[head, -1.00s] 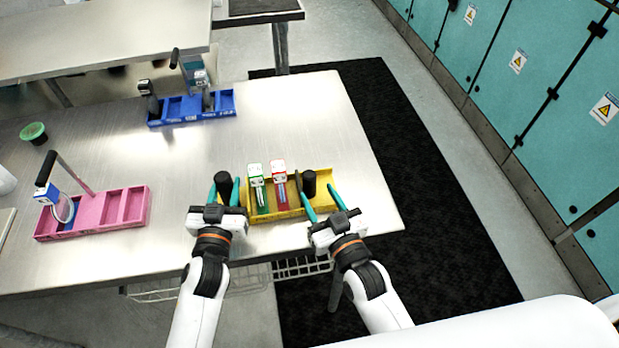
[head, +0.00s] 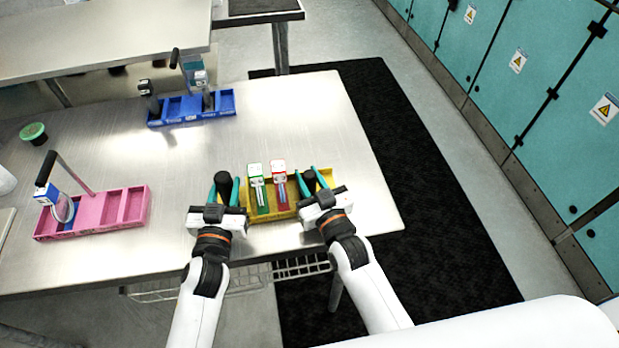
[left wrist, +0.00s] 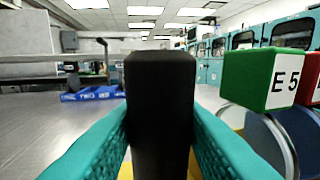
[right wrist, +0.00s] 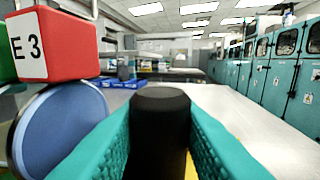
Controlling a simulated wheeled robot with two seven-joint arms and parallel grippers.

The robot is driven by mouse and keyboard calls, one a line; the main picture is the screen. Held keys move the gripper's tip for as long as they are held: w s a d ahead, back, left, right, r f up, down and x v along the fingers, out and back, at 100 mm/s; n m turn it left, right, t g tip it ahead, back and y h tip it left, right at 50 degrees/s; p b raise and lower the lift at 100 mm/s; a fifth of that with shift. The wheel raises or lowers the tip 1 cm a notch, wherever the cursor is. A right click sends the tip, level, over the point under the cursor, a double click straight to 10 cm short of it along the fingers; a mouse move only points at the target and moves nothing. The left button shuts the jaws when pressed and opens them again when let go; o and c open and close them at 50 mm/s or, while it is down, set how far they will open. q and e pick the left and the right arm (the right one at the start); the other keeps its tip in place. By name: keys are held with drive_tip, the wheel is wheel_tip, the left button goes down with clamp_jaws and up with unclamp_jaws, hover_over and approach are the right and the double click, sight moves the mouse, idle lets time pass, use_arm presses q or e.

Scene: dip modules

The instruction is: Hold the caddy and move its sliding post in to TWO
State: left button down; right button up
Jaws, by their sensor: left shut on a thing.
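The yellow caddy (head: 262,217) sits near the front edge of the steel table. A dark post (head: 222,179) stands at its left end and another dark post (head: 309,178) near its right end. My left gripper (head: 223,190) is shut on the left post, which fills the space between its teal fingers in the left wrist view (left wrist: 160,110). My right gripper (head: 313,185) has its fingers either side of the right post (right wrist: 160,130), very close to it; the jaws look open. The lower parts of both posts and any label TWO cannot be made out.
A green-topped block marked E5 (left wrist: 265,78) and a red-topped block marked E3 (right wrist: 55,45) stand in the caddy between the posts. A pink caddy (head: 100,215) is at the left, a blue caddy (head: 190,108) at the back. The table right of the yellow caddy is clear.

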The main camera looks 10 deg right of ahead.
drive_tip(key=shift+a, duration=1.4)
clamp_jaws()
drive_tip(key=o, duration=1)
unclamp_jaws()
drive_tip(key=shift+s, duration=0.1)
drive_tip(key=v, duration=1.2)
